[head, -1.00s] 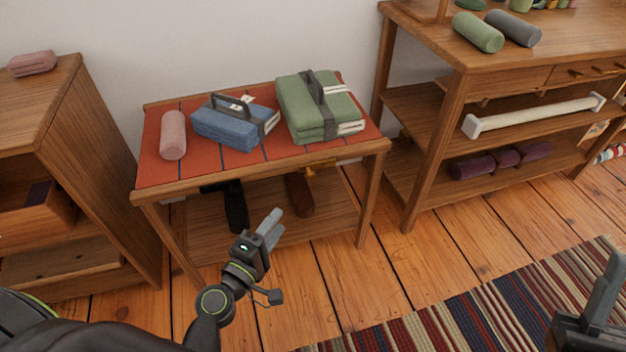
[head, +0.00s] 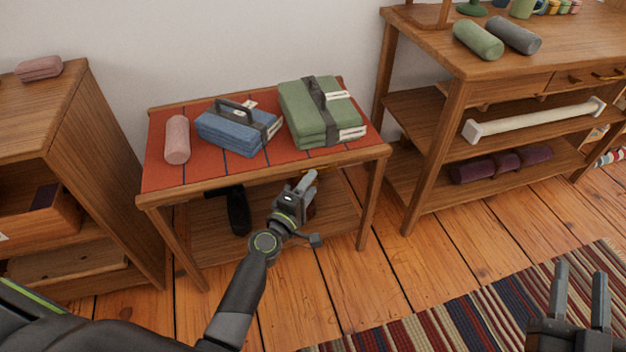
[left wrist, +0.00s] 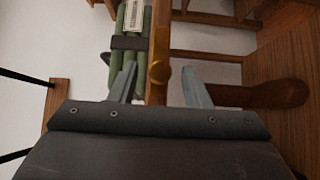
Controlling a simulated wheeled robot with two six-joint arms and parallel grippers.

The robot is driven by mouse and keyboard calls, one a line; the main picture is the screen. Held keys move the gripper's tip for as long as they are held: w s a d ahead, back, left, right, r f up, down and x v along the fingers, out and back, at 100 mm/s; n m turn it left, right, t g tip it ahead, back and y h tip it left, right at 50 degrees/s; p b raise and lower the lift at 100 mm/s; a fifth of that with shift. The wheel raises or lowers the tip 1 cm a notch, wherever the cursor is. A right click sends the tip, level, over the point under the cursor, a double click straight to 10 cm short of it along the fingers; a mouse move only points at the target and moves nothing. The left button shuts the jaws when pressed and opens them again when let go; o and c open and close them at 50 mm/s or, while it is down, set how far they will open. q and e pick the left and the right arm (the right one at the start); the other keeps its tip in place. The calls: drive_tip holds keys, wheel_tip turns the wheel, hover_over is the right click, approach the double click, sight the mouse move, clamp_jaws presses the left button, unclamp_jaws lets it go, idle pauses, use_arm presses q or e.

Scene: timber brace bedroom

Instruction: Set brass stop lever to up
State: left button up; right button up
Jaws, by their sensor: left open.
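The brass stop lever (left wrist: 160,73) shows in the left wrist view as a brass-coloured knob against the wooden edge strip of the small table. Its up or down position is hard to tell. My left gripper (head: 306,181) is at the table's front edge, below the green bundle, and largely hides the lever in the head view. In the left wrist view its open fingers (left wrist: 160,88) stand on either side of the knob, apart from it. My right gripper (head: 580,272) is open and empty above the striped rug at lower right.
The small table (head: 165,190) has a red runner with a pink roll (head: 177,139), a blue bundle (head: 232,134) and a green bundle (head: 303,108). A cabinet (head: 105,165) stands left and a shelved desk (head: 450,150) right. A brown rounded piece (left wrist: 270,95) is below the tabletop.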

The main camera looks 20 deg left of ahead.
use_arm(q)
drive_tip(key=shift+w+d, duration=0.2)
drive_tip(key=shift+w, duration=0.9)
clamp_jaws()
